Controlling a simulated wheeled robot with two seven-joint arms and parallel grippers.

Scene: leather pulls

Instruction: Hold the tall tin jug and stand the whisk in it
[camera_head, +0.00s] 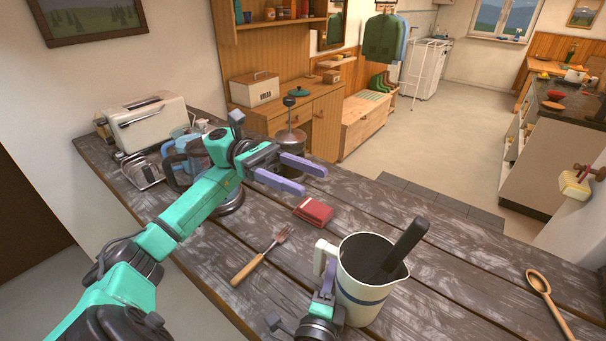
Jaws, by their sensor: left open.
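The tall tin jug (362,290), cream with a blue band, stands upright at the table's front. A thick dark handle (408,243) leans out of its mouth toward the upper right. It looks like the whisk's handle; the lower end is hidden inside the jug. My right gripper (328,278) is at the jug's pale side handle, at the jug's left. A purple finger lies against that handle and the grip looks closed on it. My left gripper (312,182) is open and empty above the table, up and left of the jug, well apart from it.
A wooden spoon (546,296) lies at right. A toaster (148,122), blue mug and plunger pot (290,143) crowd the far left.

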